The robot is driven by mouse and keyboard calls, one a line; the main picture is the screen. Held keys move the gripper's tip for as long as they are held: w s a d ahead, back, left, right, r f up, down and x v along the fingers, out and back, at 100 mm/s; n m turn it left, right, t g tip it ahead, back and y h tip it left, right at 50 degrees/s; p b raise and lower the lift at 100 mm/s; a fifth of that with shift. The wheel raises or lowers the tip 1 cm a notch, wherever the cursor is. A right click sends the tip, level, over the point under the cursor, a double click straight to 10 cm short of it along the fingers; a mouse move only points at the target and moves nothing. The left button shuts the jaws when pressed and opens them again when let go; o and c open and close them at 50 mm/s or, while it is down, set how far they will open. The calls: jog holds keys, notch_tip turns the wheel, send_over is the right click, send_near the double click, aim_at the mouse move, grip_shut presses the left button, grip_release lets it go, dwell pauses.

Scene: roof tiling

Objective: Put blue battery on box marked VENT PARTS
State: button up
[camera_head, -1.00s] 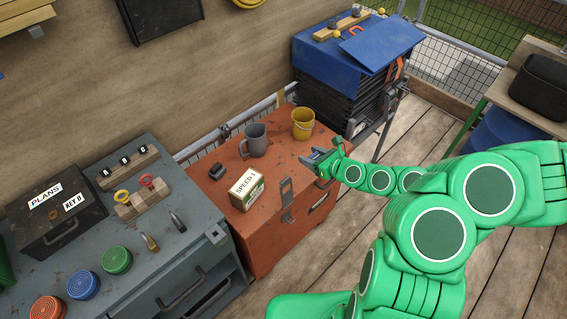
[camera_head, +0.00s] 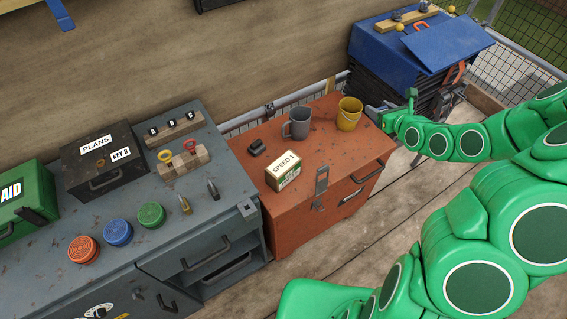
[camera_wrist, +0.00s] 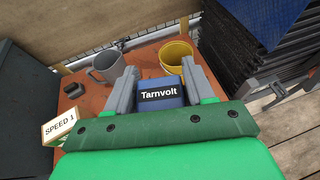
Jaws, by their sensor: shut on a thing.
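My gripper (camera_head: 376,112) is shut on a blue battery (camera_wrist: 162,92) with a black "Tarnvolt" label. In the wrist view, the grey fingers (camera_wrist: 160,72) hold it from both sides. In the head view, the gripper is just right of the yellow bucket, by the right end of the orange chest; the battery is hard to make out there. No marking reading VENT PARTS is legible in either view. A small box marked SPEED 1 (camera_head: 284,171) stands on the orange chest (camera_head: 332,168), and a black box marked PLANS and KEY 8 (camera_head: 103,160) stands on the grey cabinet.
A grey mug (camera_head: 298,122), yellow bucket (camera_head: 349,114) and small dark object (camera_head: 257,147) stand on the chest. The grey cabinet (camera_head: 190,232) carries round coloured pucks, padlocks and a green AID case (camera_head: 28,203). A blue-covered black stack (camera_head: 415,50) stands behind right.

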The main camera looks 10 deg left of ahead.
jog(key=w+a+r+m+h, duration=0.1)
jog(key=w+r, duration=0.1)
jog(key=r, duration=0.4)
jog(key=w+a+r, duration=0.2)
jog(key=w+r, duration=0.1)
jog(key=r, duration=0.4)
jog(key=n+g+y, duration=0.6)
jog(key=n+g, duration=0.1)
jog(key=n, duration=0.1)
send_over(279, 161)
notch_tip(279, 161, down, 19)
jog(key=shift+t, duration=0.4)
jog(key=shift+f, duration=3.7)
jog(key=o, duration=1.2)
jog(key=shift+f, duration=0.1)
